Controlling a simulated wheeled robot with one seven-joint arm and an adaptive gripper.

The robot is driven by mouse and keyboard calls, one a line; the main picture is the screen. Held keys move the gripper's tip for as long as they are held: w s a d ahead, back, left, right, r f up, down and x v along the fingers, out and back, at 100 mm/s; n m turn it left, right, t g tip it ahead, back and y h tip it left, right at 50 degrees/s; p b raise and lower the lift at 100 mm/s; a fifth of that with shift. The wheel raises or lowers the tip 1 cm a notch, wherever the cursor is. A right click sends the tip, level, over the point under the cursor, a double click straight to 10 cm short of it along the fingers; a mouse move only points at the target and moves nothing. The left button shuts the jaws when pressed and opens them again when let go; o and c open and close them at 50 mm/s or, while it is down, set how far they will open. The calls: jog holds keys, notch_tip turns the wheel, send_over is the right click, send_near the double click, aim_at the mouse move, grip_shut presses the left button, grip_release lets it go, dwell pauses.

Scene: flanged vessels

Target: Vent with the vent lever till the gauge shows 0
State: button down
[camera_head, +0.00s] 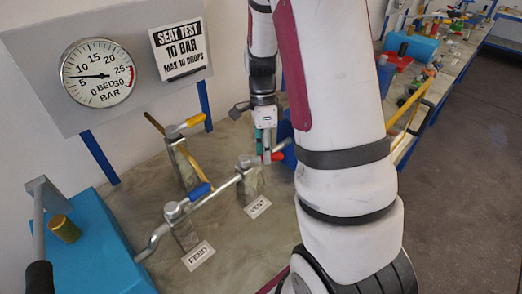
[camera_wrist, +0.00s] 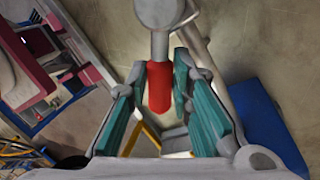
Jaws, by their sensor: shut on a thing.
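The round gauge (camera_head: 98,73) is on a grey panel at the upper left of the head view. Its needle points left, at or just above the 5 mark. The vent valve (camera_head: 250,180) stands on the bench behind the VENT label (camera_head: 258,207). Its vent lever has a red grip (camera_head: 278,156), which also shows in the wrist view (camera_wrist: 159,90). My gripper (camera_head: 263,147) is shut on this red grip, with teal fingers on both sides of it in the wrist view (camera_wrist: 160,75). My arm hides part of the bench on the right.
The feed valve (camera_head: 183,228), with a blue-gripped lever, stands to the left. Behind it is a valve (camera_head: 183,168) with yellow parts. A blue box (camera_head: 95,250) with a grey handle is at the lower left. A SEAT TEST 10 BAR sign (camera_head: 180,50) hangs beside the gauge.

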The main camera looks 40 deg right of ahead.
jog(key=shift+s+a+m+t+y+p, duration=0.35)
jog(key=shift+s+a+m+p, duration=0.3)
jog(key=shift+m, duration=1.2)
jog(key=shift+s+a+m+t+y+p, duration=0.25)
jog(key=shift+s+a+m+t, duration=0.35)
jog(key=shift+m, duration=1.3)
jog(key=shift+s+a+m+t+y+p, duration=0.25)
jog(key=shift+s+a+m+p, duration=0.45)
jog(key=shift+m, duration=1.15)
jog(key=shift+w+a, duration=0.2)
jog(key=shift+w, duration=0.1)
jog(key=c, duration=1.4)
grip_release()
jog(key=v, duration=1.2)
